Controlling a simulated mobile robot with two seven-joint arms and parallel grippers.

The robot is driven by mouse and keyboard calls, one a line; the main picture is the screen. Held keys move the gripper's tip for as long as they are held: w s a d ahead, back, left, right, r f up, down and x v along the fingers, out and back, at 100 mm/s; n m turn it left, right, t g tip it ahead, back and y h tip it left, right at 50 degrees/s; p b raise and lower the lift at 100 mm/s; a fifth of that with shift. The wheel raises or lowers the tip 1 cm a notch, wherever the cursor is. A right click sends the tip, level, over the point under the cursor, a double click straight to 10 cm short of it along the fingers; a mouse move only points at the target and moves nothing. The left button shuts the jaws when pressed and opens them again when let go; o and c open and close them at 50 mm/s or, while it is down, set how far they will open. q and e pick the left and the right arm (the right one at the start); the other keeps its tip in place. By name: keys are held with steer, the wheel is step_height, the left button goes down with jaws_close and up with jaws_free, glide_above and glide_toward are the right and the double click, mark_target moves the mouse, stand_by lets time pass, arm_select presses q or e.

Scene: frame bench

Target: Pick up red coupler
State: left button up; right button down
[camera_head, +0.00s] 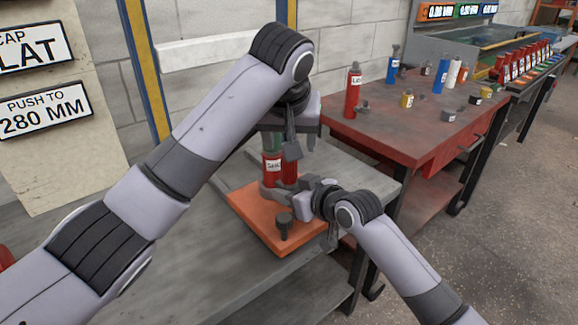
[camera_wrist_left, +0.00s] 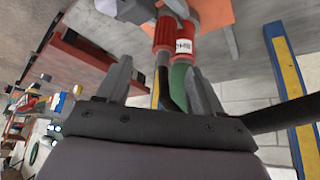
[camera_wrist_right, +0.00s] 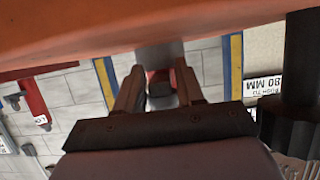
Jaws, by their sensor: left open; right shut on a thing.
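Two red couplers stand side by side at the orange board (camera_head: 250,225): one with a white label (camera_head: 272,170) and one partly hidden beside it (camera_head: 290,172). In the left wrist view the labelled coupler (camera_wrist_left: 181,38) leads into a green hose (camera_wrist_left: 180,85), and the other coupler (camera_wrist_left: 165,35) into a dark hose. My left gripper (camera_head: 292,143) is open just above them, with the hoses between its fingers. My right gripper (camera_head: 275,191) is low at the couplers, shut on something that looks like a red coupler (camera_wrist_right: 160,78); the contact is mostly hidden.
A dark knob (camera_head: 284,226) stands on the orange board's front part. The grey bench (camera_head: 190,265) is clear to the left. A red table (camera_head: 350,128) at the back right carries a red bottle (camera_head: 353,92), blue bottles and small parts.

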arm_select(q)
steer(key=shift+a+x, duration=0.15)
steer(key=shift+x, duration=1.25)
steer(key=shift+a+x, duration=0.2)
steer(key=shift+x, duration=1.15)
steer(key=shift+c, duration=0.4)
jaws_close()
steer(key=shift+r, duration=0.15)
steer(key=shift+r, duration=0.3)
step_height(320, 180, up, 3)
steer(key=shift+w+r, duration=0.1)
steer(key=shift+r, duration=0.05)
steer(key=s+a, duration=1)
steer(key=a, duration=0.4)
steer(key=shift+s+a+f, duration=0.3)
steer(key=shift+s+f, duration=0.05)
